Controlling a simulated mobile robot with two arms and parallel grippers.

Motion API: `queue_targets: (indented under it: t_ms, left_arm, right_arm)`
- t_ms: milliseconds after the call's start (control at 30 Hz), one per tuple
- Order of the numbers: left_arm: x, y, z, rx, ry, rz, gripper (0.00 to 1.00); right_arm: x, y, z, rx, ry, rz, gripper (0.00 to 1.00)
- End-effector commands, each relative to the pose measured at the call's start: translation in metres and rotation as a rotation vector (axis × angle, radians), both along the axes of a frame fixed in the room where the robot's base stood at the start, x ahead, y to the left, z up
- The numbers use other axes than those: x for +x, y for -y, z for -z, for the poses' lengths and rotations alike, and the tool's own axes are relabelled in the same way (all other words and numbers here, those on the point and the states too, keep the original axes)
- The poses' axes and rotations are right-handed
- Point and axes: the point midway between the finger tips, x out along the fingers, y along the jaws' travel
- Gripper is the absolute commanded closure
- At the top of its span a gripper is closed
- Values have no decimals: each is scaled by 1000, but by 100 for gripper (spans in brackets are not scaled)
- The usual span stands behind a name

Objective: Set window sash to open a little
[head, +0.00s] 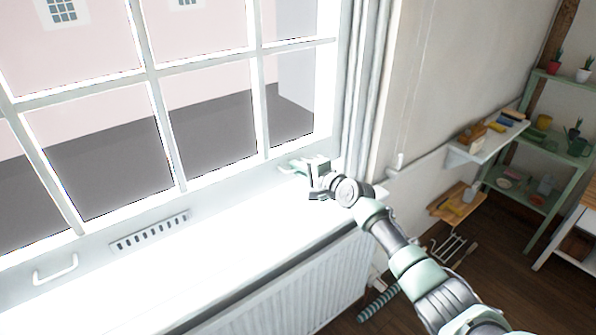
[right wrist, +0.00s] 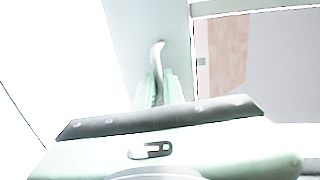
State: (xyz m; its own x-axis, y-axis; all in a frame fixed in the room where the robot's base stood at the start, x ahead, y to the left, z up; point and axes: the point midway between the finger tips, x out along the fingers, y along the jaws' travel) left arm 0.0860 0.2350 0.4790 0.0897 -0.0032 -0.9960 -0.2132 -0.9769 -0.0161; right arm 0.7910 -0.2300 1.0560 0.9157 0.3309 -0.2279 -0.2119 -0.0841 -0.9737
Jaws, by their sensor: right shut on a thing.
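The window sash (head: 165,130) is a white frame with several panes, at the left and middle of the head view. Its lower rail sits close above the bright sill, and I cannot make out a gap there. A white pull handle (head: 55,270) is on the lower rail at the left. My right gripper (head: 298,168) is at the right end of the lower rail, shut on a second handle that it mostly hides in the head view. In the right wrist view the curved sash handle (right wrist: 157,58) runs down between the pale green fingers (right wrist: 165,90). My left gripper is out of view.
A slotted vent (head: 150,232) lies along the lower rail between the handles. A white radiator (head: 300,283) stands below the sill. A wall shelf (head: 472,150) and a green rack (head: 530,197) with pots are at the right. Garden tools lie near the floor.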

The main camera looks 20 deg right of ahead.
Motion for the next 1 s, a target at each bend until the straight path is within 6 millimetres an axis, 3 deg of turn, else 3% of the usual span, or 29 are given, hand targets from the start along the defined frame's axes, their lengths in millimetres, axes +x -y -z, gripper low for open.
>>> queue_targets:
  t_ms: [100,133,200,567,1000]
  left_arm:
    - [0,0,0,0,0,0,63]
    - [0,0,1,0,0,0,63]
    - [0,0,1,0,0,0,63]
    - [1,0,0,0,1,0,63]
    - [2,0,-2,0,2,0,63]
  right_arm:
    - [2,1,-6,3,13,4,100]
    - [2,1,-6,3,13,4,83]
    - [2,1,-5,2,11,4,70]
    - [-3,2,0,-1,0,1,70]
    - [-59,22,-14,0,3,1,70]
